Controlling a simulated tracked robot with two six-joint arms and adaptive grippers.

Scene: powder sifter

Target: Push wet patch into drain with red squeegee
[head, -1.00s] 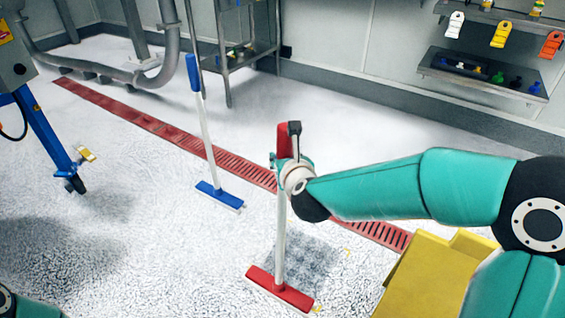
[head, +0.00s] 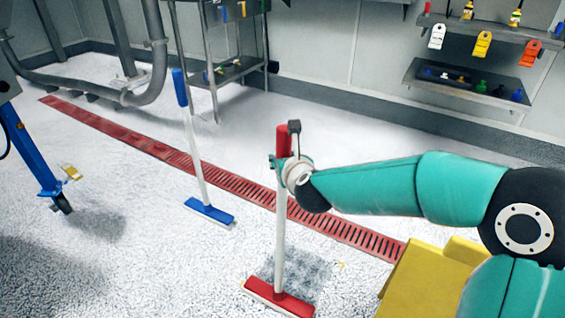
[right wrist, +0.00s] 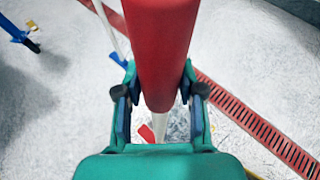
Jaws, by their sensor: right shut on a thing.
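The red squeegee (head: 279,298) stands nearly upright on the floor, with a white pole and a red grip at the top. My right gripper (head: 284,165) is shut around the handle just below the red grip; the right wrist view shows the fingers (right wrist: 160,108) on either side of it. The grey wet patch (head: 305,268) lies just beyond the squeegee's head, which is at its near edge. The long red drain (head: 240,190) runs diagonally across the floor behind the patch, with a short strip of floor between. My left gripper is not in view.
A blue squeegee (head: 209,213) stands on the near side of the drain, to the left. A yellow object (head: 425,280) is at the lower right, partly behind my arm. A blue-legged wheeled frame (head: 32,155) is at far left. A metal rack (head: 228,70) stands by the wall.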

